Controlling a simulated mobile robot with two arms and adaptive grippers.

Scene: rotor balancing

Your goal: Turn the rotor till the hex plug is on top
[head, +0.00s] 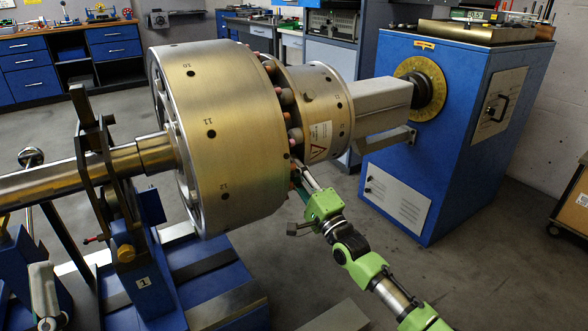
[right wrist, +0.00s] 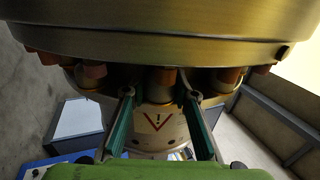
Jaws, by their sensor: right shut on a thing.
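The rotor (head: 235,135) is a large brass-coloured drum on a horizontal shaft (head: 85,172). Its rim has dark holes numbered 10, 11 and 12, from top to bottom. A ring of copper-tipped bolts runs around its right side, beside a narrower drum (head: 335,100) with a warning label. My right gripper (head: 305,180) reaches the lower right side of the ring. In the right wrist view its fingers (right wrist: 158,88) stand either side of a bolt (right wrist: 163,80) and are shut on it. My left gripper is not in view.
A blue drive cabinet (head: 455,130) with a yellow dial stands at the right, joined to the rotor by a grey coupling (head: 372,105). A blue bearing stand (head: 125,230) carries the shaft at the left. Workbenches line the back. Floor is open at lower right.

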